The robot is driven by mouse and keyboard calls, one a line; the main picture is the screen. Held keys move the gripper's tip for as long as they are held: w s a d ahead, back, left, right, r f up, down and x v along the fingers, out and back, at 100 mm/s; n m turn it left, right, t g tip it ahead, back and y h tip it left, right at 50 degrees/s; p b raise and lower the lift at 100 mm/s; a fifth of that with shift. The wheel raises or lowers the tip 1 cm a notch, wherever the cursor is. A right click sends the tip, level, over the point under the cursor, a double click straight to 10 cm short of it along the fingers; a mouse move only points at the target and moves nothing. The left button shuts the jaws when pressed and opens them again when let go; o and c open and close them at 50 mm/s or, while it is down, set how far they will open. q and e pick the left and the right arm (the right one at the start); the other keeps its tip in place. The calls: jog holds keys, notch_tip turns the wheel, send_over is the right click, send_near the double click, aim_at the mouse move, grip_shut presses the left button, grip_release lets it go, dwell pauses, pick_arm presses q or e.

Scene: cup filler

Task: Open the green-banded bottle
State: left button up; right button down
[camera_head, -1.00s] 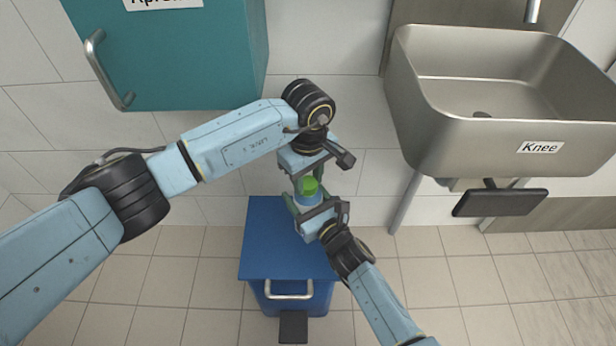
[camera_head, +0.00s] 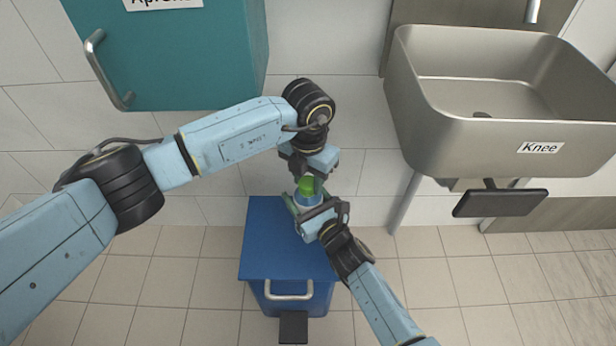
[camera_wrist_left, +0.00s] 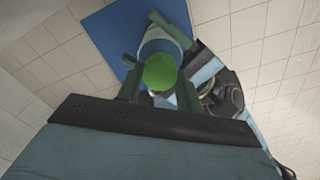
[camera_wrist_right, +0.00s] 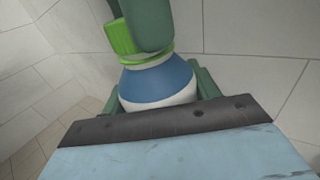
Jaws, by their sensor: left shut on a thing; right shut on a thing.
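The bottle is white and blue with a green cap. In the head view its body (camera_head: 308,200) stands about upright above the blue bin. My right gripper (camera_head: 306,203) is shut on the body; the right wrist view shows the blue and white shoulder (camera_wrist_right: 158,85) between its fingers. A thin green band (camera_wrist_right: 148,62) rings the neck. My left gripper (camera_head: 307,182) comes from above and is shut on the ribbed green cap (camera_wrist_right: 122,38). The left wrist view shows the cap top (camera_wrist_left: 160,72) between its fingers. Whether the cap is loose from the neck I cannot tell.
A blue bin (camera_head: 262,255) with a flat lid and front handle stands below the bottle. A teal cabinet (camera_head: 185,60) hangs at upper left. A steel sink (camera_head: 450,130) with a knee panel (camera_head: 500,203) is at right. A tiled wall is behind.

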aim_at(308, 183)
pick_arm(q)
jog(key=n, duration=1.1)
jog(key=shift+n, duration=0.3)
jog(key=shift+r, duration=0.2)
jog(key=shift+r, duration=0.9)
jog(key=shift+r, duration=0.15)
jog(key=shift+r, duration=1.9)
pick_arm(e)
jog(key=shift+c, duration=1.5)
grip_release()
jog(key=shift+s+d, duration=0.1)
